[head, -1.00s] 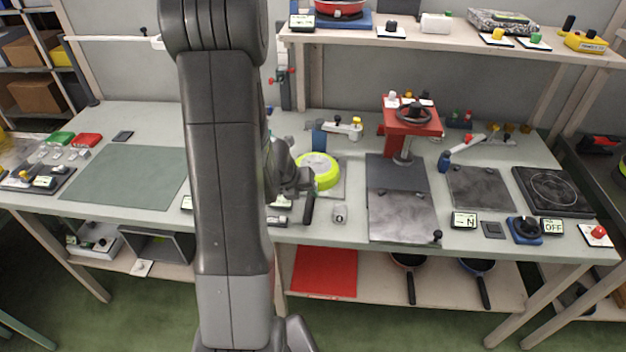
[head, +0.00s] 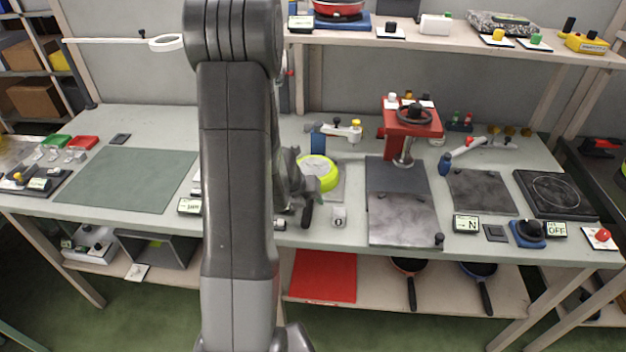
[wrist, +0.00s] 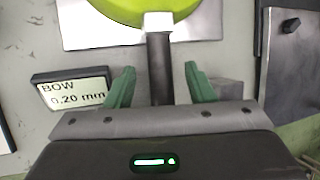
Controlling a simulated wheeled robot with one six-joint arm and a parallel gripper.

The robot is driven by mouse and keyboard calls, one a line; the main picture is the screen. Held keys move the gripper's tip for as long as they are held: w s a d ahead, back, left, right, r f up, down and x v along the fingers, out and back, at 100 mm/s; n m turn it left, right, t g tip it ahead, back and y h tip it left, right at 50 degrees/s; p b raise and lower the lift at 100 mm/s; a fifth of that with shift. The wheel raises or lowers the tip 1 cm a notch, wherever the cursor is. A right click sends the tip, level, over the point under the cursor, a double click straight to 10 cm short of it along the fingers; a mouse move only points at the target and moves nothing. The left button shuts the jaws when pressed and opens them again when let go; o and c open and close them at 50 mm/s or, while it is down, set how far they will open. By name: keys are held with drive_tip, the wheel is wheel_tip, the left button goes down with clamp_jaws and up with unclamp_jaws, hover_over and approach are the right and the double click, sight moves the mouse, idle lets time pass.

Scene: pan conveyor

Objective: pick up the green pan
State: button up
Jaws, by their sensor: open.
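The green pan (head: 321,171) rests on a light metal plate (head: 339,192) on the workbench, right of my arm in the head view. Its bright yellow-green rim (wrist: 146,10) shows at the top of the wrist view. Its dark handle (wrist: 159,62) runs down towards my gripper. My gripper (wrist: 157,80) is open, with one green fingertip on each side of the handle and gaps on both sides. I cannot tell whether the fingers are level with the handle in height. In the head view my arm hides part of the pan's left side.
A display reading "BOW 0.20 mm" (wrist: 72,89) lies left of the handle. A small grey block (head: 339,217) stands right of the handle. Dark plates (head: 402,219) and a red press (head: 411,122) stand further right. A green mat (head: 125,178) lies clear at the left.

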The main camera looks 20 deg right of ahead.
idle(0.3)
clamp_jaws()
